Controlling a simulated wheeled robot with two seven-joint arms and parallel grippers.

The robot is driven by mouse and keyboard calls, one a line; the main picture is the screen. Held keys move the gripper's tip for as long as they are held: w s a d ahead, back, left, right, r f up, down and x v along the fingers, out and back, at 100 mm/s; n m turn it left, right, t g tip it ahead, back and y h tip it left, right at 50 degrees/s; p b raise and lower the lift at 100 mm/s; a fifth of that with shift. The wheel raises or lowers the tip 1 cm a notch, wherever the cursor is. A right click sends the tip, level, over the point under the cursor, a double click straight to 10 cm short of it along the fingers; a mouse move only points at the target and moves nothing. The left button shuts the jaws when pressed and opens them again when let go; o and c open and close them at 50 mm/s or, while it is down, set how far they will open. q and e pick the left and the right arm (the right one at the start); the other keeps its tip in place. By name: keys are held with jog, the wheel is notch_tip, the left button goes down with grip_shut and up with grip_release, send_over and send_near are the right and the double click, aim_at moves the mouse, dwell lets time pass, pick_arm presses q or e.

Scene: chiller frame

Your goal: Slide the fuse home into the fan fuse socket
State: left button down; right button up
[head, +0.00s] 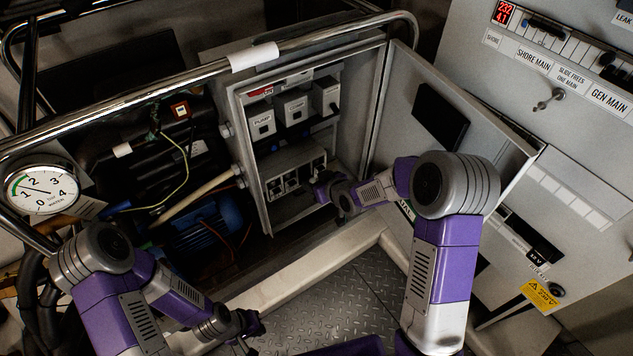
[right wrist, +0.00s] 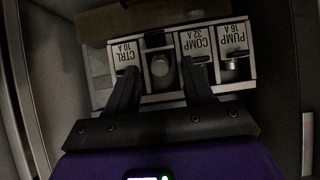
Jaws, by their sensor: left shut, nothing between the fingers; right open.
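The fuse socket block (head: 296,172) sits low inside the open grey cabinet in the head view. In the right wrist view the block (right wrist: 200,40) shows upside down, with bays labelled CTRL, COMP and PUMP. Between CTRL and COMP is a bay with no readable label, holding a pale round-ended piece (right wrist: 161,70), which looks like the fuse; its depth is unclear. My right gripper (right wrist: 161,88) is open, its fingers on either side of that bay; it also shows at the block in the head view (head: 322,187). My left gripper (head: 248,326) is shut and empty, low over the floor.
Several white switch units (head: 292,107) sit above the block in the cabinet. The open cabinet door (head: 450,110) stands to the right. A chrome rail (head: 190,72) runs across the top left. Hoses and a blue motor (head: 208,225) lie left of the cabinet.

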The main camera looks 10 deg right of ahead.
jog(key=p+v, duration=0.2)
jog(key=v, duration=0.5)
jog(key=shift+s+r, duration=0.2)
jog(key=shift+s, duration=0.05)
jog(key=shift+f, duration=0.1)
dwell(0.4)
